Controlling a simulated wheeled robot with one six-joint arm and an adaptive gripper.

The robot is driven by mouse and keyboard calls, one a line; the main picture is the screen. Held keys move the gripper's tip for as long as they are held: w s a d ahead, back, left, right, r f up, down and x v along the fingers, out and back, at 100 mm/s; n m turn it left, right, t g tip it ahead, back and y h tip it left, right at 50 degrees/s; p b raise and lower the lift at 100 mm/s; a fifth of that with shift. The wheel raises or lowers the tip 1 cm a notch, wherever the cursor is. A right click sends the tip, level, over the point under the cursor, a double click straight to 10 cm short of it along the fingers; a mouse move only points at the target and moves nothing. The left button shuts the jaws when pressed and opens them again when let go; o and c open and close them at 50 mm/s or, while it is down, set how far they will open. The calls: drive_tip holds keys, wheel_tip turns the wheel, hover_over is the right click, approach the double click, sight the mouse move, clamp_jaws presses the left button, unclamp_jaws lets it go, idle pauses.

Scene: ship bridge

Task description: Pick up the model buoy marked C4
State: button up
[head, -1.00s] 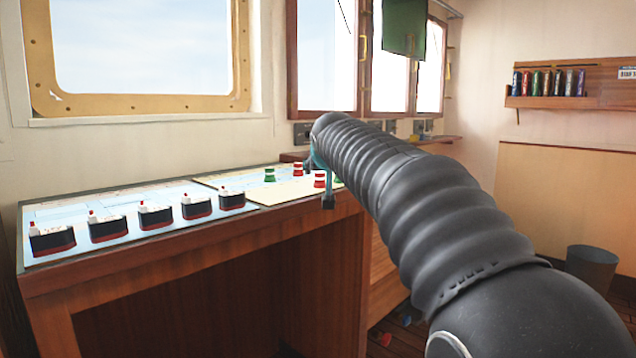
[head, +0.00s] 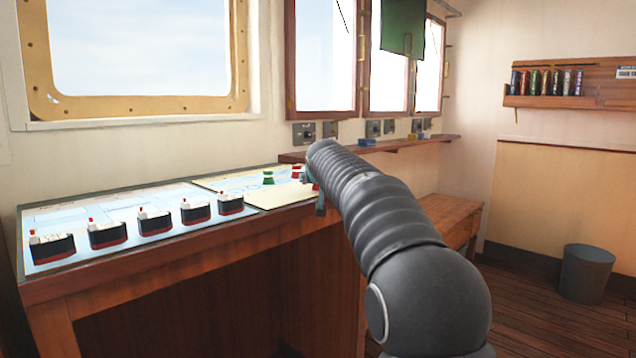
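Small model buoys stand on the yellow chart sheet (head: 270,195) at the right end of the chart table. A green and white buoy (head: 268,178) and a red and white buoy (head: 296,171) show there. Another red buoy is partly hidden by my arm. Marks on the buoys are too small to read, so I cannot tell which is C4. My gripper (head: 318,205) is at the table's front right edge, beside the buoys. It is mostly hidden behind my arm, and its fingers cannot be made out as open or shut.
Several model ships (head: 108,232) stand in a row along the chart table (head: 200,240). A wooden shelf (head: 400,145) runs under the windows, with a wooden bench (head: 452,222) below. A grey bin (head: 586,272) stands on the floor at right.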

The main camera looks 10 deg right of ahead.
drive_tip(key=shift+c, duration=0.2)
drive_tip(key=c, duration=0.9)
